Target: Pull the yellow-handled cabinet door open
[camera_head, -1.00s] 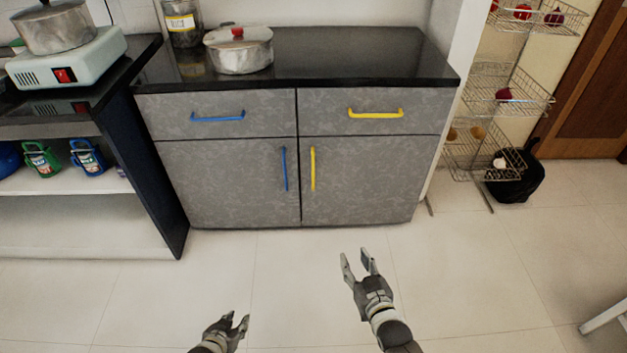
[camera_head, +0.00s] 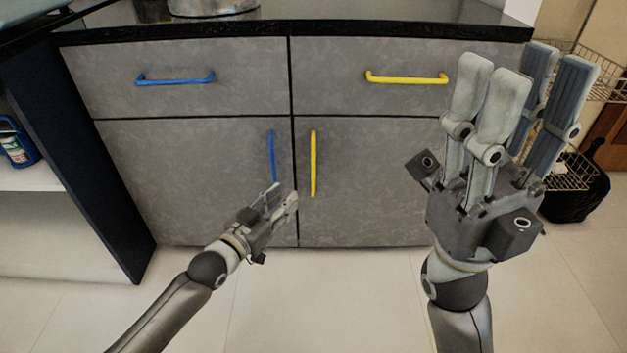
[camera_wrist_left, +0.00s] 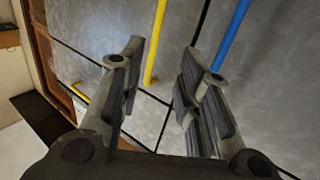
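The grey cabinet door with the yellow handle (camera_head: 365,210) is on the lower right of the cabinet and looks shut. Its upright yellow handle (camera_head: 313,164) is near the door's left edge and also shows in the left wrist view (camera_wrist_left: 155,45). My left gripper (camera_head: 284,193) is open, just left of and below the handle in the head view. In the left wrist view its open fingers (camera_wrist_left: 155,85) point at the cabinet, with the handle's end beyond the gap between them. My right gripper (camera_head: 525,85) is open and empty, raised large at the right, hiding part of the cabinet's right side.
A blue upright handle (camera_head: 272,157) is on the left door close by. Drawers above carry a blue handle (camera_head: 175,79) and a yellow handle (camera_head: 406,78). A dark shelf side panel (camera_head: 85,170) stands left; wire racks (camera_head: 570,172) stand right. Front floor is clear.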

